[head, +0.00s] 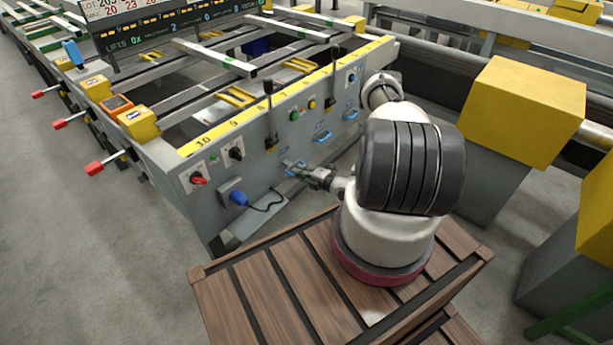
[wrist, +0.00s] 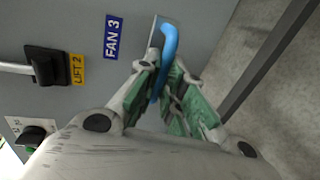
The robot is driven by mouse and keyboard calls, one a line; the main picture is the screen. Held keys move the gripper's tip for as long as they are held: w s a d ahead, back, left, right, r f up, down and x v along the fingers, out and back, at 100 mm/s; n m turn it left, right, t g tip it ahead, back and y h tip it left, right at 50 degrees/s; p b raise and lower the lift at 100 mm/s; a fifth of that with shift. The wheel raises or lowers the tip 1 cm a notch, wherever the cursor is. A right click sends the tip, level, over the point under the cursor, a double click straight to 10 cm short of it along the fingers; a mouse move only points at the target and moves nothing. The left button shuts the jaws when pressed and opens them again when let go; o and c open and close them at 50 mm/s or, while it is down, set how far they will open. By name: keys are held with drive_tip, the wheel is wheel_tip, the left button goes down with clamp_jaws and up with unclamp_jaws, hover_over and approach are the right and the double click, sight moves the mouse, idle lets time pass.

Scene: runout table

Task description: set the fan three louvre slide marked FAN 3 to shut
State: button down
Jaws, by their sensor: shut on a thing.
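The FAN 3 label (wrist: 112,37) is a blue plate with white letters on the grey panel in the wrist view. Beside it is the louvre slide's blue handle (wrist: 168,48), a curved bar standing out from a pale metal plate. My gripper (wrist: 165,97) is shut on this handle, with its green-padded fingers on either side of it. In the head view my gripper (head: 303,171) is against the low part of the panel, and it mostly hides the handle there. How far along its travel the slide stands cannot be told.
A black LIFT 2 lever block (wrist: 44,65) and a black knob (wrist: 33,136) are left of the handle in the wrist view. The head view shows other blue handles (head: 322,136), a blue plug with a cable (head: 239,198) and a wooden slatted platform (head: 270,290).

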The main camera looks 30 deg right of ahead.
drive_tip(key=x, duration=0.2)
drive_tip(key=r+x, duration=0.1)
drive_tip(key=x, duration=0.1)
drive_tip(key=shift+w+f, duration=0.15)
drive_tip(key=shift+w, duration=0.05)
drive_tip(key=c, duration=1.5)
unclamp_jaws()
drive_tip(key=shift+s, duration=0.1)
approach(293, 167)
drive_tip(key=shift+v, duration=1.05)
drive_tip(key=shift+a, duration=0.1)
